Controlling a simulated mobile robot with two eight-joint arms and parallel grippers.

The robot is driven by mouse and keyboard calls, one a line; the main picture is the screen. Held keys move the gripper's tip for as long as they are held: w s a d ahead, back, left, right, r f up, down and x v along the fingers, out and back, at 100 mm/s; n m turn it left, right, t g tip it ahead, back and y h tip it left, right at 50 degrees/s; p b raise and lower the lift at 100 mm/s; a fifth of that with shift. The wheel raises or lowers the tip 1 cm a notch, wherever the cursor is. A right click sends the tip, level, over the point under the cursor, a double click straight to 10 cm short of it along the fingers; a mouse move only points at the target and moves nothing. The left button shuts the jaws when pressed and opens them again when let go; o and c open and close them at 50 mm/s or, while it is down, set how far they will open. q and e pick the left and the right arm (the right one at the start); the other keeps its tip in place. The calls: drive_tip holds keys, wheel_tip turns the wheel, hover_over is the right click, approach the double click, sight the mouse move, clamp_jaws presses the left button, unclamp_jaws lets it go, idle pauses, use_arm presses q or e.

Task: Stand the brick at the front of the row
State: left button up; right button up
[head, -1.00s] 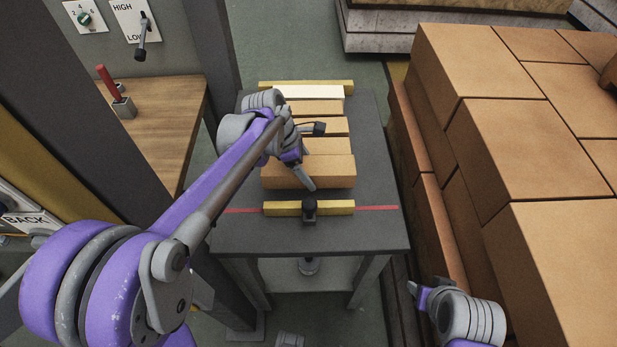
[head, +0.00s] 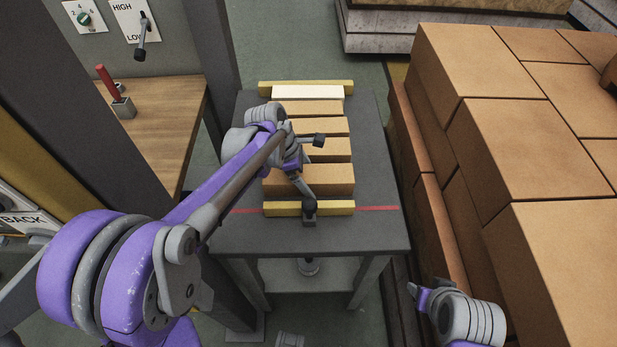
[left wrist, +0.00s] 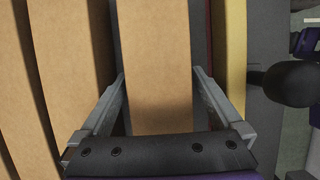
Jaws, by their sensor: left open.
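The front brick (head: 308,178) of the row is orange-tan and lies across the dark table, close behind the front yellow bar (head: 275,209). It appears to rest on the table. Several more bricks (head: 320,126) stand behind it in a row, with gaps between some of them. My left gripper (head: 305,192) is at the front brick. In the left wrist view my left gripper (left wrist: 157,78) is open, with one finger on each side of the brick (left wrist: 155,50) and narrow gaps beside it. Part of my right arm shows at the lower right; its jaws are not clear.
A white block (head: 308,92) and a rear yellow bar (head: 270,86) close the row's far end. A black knob (head: 309,207) stands at the front bar, and a red line (head: 378,208) crosses the table (head: 350,235). A large brick stack (head: 530,150) rises on the right.

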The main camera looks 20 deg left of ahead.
use_arm(q)
drive_tip(key=v, duration=1.1)
drive_tip(key=shift+a+p, duration=0.1)
drive_tip(key=shift+p, duration=0.3)
drive_tip(key=shift+a+r, duration=0.1)
drive_tip(key=shift+r, duration=0.3)
drive_tip(key=shift+s+r, duration=0.1)
drive_tip(key=shift+s, duration=0.2)
drive_tip(key=s+f+m+t+y, duration=0.1)
drive_tip(key=s+f+m, duration=0.2)
drive_tip(key=s+m, duration=0.3)
drive_tip(key=s+f+m+t+y, duration=0.1)
drive_tip(key=s+f+m, duration=0.2)
drive_tip(key=s+m, duration=0.4)
drive_tip(key=s+f+m+t+y, duration=0.2)
drive_tip(key=s+f+m, duration=0.1)
drive_tip(key=s+m, duration=0.3)
drive_tip(key=shift+s+a+f+m, duration=0.1)
drive_tip(key=shift+s+f+m, duration=0.1)
drive_tip(key=shift+m, duration=0.35)
drive_tip(key=shift+s+a+f+m, duration=0.15)
drive_tip(key=shift+f+m, duration=0.05)
drive_tip(key=shift+m, duration=0.35)
